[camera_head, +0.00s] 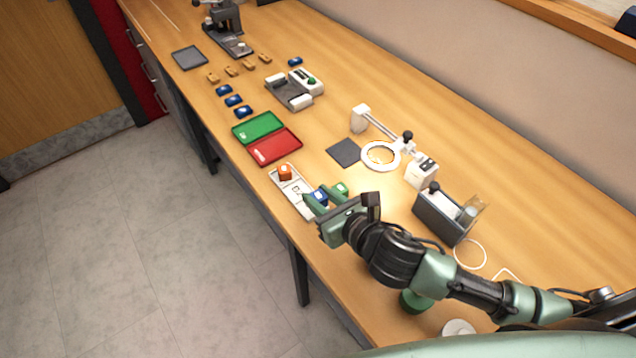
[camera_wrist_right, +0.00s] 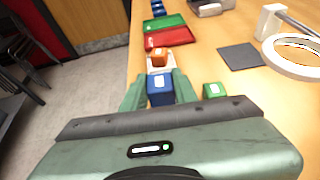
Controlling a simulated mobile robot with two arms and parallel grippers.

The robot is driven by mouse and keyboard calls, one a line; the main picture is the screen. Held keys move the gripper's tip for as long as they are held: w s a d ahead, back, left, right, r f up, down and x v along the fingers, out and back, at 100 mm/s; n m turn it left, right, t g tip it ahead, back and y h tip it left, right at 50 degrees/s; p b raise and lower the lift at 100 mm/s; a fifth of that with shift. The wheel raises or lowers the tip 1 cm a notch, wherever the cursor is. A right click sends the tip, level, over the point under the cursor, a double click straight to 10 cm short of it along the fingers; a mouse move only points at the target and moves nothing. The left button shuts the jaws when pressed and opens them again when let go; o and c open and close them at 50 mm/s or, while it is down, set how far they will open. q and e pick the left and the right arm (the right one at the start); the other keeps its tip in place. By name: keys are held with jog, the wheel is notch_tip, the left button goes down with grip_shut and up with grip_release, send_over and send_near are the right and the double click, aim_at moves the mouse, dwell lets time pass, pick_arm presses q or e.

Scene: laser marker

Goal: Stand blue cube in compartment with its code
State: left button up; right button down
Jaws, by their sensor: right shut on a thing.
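The blue cube (camera_head: 320,196) has a light label and is between the fingers of my right gripper (camera_head: 322,200), at the near end of the compartment tray. In the right wrist view the blue cube (camera_wrist_right: 160,90) sits between the green fingertips, and my right gripper (camera_wrist_right: 160,92) is shut on it. The white compartment tray (camera_head: 299,197) lies near the table's front edge. An orange cube (camera_head: 285,172) stands in its far compartment. I cannot tell whether the blue cube touches the tray floor. The compartment under it is hidden. My left gripper is not in view.
A green cube (camera_head: 341,190) stands just right of my right gripper. A red tray (camera_head: 275,147) and a green tray (camera_head: 258,128) lie beyond the compartment tray. A ring lamp (camera_head: 380,156), a dark mat (camera_head: 344,152) and a grey device (camera_head: 440,218) stand to the right.

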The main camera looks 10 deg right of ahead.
aim_at(316, 192)
jog(key=w, duration=0.2)
jog(key=w+a, duration=0.1)
jog(key=shift+w+n+y, duration=0.3)
jog(key=shift+w, duration=0.05)
jog(key=shift+s+f+b, duration=0.15)
jog(key=shift+f+b, duration=0.55)
jog(key=shift+b, duration=0.35)
notch_tip(316, 192, down, 3)
jog(key=b, duration=0.3)
jog(key=shift+r, duration=0.2)
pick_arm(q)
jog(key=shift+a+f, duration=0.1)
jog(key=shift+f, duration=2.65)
pick_arm(e)
jog(key=shift+f, duration=0.45)
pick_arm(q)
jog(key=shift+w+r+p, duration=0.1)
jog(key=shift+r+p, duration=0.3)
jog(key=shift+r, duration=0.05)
pick_arm(e)
jog(key=shift+d, duration=0.1)
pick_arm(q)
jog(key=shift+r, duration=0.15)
pick_arm(e)
jog(key=shift+f, duration=0.25)
pick_arm(q)
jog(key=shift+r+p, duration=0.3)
jog(key=shift+p, duration=0.15)
pick_arm(e)
jog(key=shift+f, duration=0.1)
